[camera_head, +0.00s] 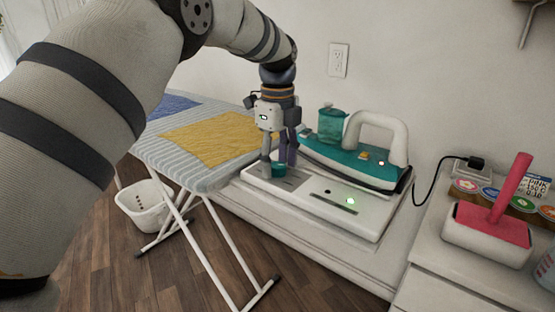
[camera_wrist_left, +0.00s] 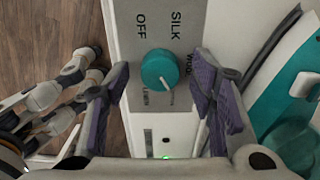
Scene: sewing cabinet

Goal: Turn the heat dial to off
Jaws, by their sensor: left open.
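The teal heat dial (camera_wrist_left: 159,69) sits on a grey label plate of the white ironing base (camera_head: 345,212). In the left wrist view its white pointer mark is on its lower right side, away from the word OFF at the upper left; SILK is at the upper right. My left gripper (camera_wrist_left: 160,88) is open, with its purple-padded fingers on either side of the dial and gaps between them and it. In the head view the left gripper (camera_head: 279,164) points down at the dial (camera_head: 279,170), partly hiding it.
A teal iron with a white handle (camera_head: 368,160) rests on the base behind the dial. A green light (camera_head: 350,201) glows on the base. The striped ironing board (camera_head: 187,155) adjoins at left. A red-handled tool (camera_head: 495,217) stands on the right cabinet.

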